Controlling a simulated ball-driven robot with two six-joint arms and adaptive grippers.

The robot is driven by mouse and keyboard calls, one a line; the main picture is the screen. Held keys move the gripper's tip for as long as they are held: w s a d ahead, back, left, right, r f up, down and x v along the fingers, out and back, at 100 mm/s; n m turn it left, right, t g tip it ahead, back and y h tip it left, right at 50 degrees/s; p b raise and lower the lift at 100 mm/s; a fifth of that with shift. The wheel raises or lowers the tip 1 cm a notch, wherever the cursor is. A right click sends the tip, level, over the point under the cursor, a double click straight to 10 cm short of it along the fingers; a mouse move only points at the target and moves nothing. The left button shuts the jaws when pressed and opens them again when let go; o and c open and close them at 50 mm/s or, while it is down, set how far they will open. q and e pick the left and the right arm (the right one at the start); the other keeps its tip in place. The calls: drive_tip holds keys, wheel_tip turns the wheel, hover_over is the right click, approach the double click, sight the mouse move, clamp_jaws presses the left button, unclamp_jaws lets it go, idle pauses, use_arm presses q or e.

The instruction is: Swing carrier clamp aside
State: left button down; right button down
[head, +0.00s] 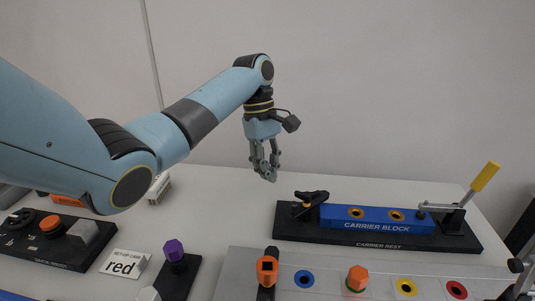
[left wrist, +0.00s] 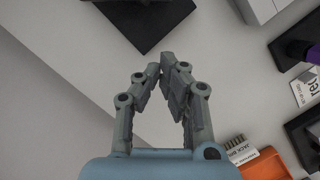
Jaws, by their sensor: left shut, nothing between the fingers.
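The carrier rest (head: 379,245) is a black base lying toward the right of the head view. The blue carrier block (head: 377,226) sits on it. At its right end a clamp with a yellow handle (head: 485,177) stands tilted up, its metal arm (head: 437,206) reaching over the block's right end. A black clamp piece (head: 312,197) sits at the block's left end. My left gripper (head: 268,172) hangs fingers down in the air, left of and above the rest. Its fingertips (left wrist: 164,67) meet, with nothing between them. My right gripper is out of view.
In front are a grey plate (head: 236,272) with coloured ring holes and an orange knob (head: 357,278), a purple knob (head: 174,250), a card reading "red" (head: 126,263) and a black control box (head: 69,259). The bench between my left gripper and the card is clear.

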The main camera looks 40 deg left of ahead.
use_arm(q)
drive_tip(key=x, duration=0.3)
drive_tip(key=shift+d+f, duration=0.1)
drive_tip(key=shift+f, duration=0.3)
drive_tip(key=shift+s+d+p, duration=0.25)
drive_tip(key=shift+d+p, duration=0.2)
drive_tip(key=shift+d, duration=0.8)
drive_tip(key=shift+s+d, duration=0.2)
drive_tip(key=shift+d, duration=0.5)
drive_tip(key=shift+r+p, duration=0.1)
drive_tip(key=shift+p, duration=0.35)
drive_tip(key=shift+s+n+p, duration=0.2)
drive_tip(key=shift+n+p, duration=0.15)
drive_tip(key=shift+n, duration=0.05)
drive_tip(key=shift+d, duration=0.1)
